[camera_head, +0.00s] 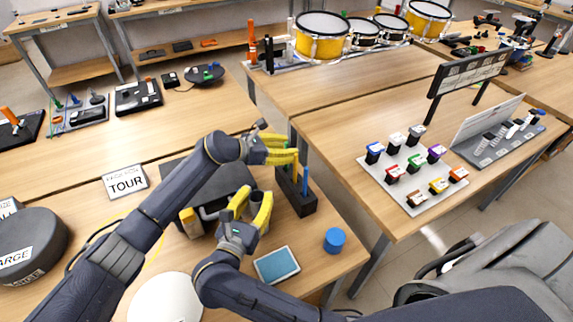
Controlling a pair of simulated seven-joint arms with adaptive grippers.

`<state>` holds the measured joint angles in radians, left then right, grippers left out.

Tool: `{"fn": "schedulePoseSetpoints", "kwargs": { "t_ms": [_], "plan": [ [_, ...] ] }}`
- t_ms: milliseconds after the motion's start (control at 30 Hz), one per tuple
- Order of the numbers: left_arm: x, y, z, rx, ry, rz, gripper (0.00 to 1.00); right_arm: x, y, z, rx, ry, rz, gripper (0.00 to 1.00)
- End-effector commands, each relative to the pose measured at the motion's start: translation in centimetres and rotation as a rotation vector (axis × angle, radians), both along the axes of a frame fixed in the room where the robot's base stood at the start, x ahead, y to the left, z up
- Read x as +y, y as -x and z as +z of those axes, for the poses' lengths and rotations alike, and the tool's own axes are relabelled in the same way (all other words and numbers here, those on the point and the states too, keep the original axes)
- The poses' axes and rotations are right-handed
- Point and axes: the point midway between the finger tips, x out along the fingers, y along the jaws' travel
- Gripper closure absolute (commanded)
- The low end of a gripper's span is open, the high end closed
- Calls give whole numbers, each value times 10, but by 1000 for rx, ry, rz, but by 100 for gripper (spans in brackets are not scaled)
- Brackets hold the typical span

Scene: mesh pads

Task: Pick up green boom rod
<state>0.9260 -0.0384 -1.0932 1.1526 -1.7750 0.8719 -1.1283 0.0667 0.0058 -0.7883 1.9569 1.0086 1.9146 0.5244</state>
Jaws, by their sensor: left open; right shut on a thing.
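A black rod stand (297,199) sits near the table's right edge and holds upright rods. A blue rod (305,180) and an orange-yellow rod (295,170) show in it. My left gripper (286,149) has yellow fingers, is open, and is at the back end of the stand, over the rod tops. My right gripper (251,206), also yellow-fingered, is left of the stand, shut on a dark grey thing (256,198) that its fingers partly cover.
A blue-topped pad (277,265), a blue cylinder (334,240) and a white round disc (165,298) are on the near table. A "TOUR" sign (125,182) lies left. A gap separates the right table (330,130).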

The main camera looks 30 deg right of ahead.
Motion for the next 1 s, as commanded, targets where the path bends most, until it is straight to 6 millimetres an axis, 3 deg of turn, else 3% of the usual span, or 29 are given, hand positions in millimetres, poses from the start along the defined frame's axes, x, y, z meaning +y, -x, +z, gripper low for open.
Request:
{"fn": "schedulePoseSetpoints", "kwargs": {
  "t_ms": [67,400,1000],
  "plan": [
    [0,0,0,0,0,0,62,0,0,0,0,0,0,94],
    [0,0,0,0,0,0,100,0,0,0,0,0,0,94],
    [0,0,0,0,0,0,100,0,0,0,0,0,0,94]
  ]
}}
